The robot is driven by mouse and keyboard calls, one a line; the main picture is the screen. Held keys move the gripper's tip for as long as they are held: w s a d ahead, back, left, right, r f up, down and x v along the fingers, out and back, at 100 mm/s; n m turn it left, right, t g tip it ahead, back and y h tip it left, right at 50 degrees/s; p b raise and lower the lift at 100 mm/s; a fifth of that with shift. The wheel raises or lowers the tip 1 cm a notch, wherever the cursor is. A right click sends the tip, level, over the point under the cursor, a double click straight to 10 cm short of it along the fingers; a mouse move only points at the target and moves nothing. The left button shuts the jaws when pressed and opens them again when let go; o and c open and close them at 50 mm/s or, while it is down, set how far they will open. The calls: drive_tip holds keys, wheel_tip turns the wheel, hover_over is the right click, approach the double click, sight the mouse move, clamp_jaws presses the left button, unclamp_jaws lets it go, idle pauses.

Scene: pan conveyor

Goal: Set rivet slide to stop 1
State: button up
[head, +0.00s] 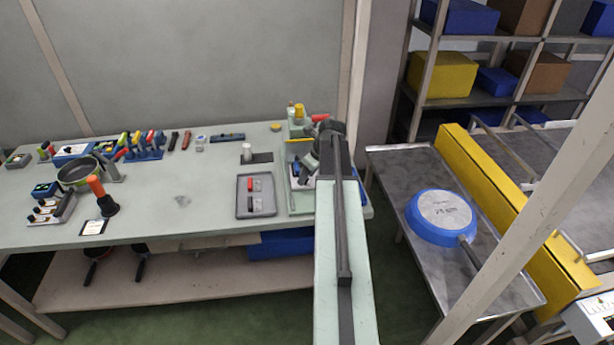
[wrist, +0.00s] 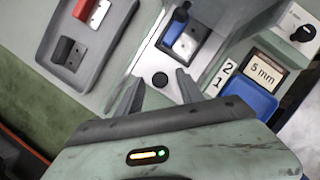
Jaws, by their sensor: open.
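My gripper (wrist: 160,77) is open and empty in the wrist view, its fingers pointing toward a pale green fixture. To the right, a white strip with the numbers 2 and 1 (wrist: 222,77) stands beside a blue block (wrist: 245,97) and a "5 mm" label (wrist: 264,72). Which part is the rivet slide is unclear. In the head view, my arm hides much of the fixture (head: 300,209).
A grey tray (head: 241,208) with red and dark handled pieces lies left of the fixture; it also shows in the wrist view (wrist: 48,45). Tools crowd the left of the bench. A blue pan (head: 441,217) lies on a metal table at right, near a yellow barrier (head: 500,195).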

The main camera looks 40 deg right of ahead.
drive_tip(key=p+v, duration=0.7)
drive_tip(key=shift+s+r, duration=0.2)
drive_tip(key=shift+r, duration=0.15)
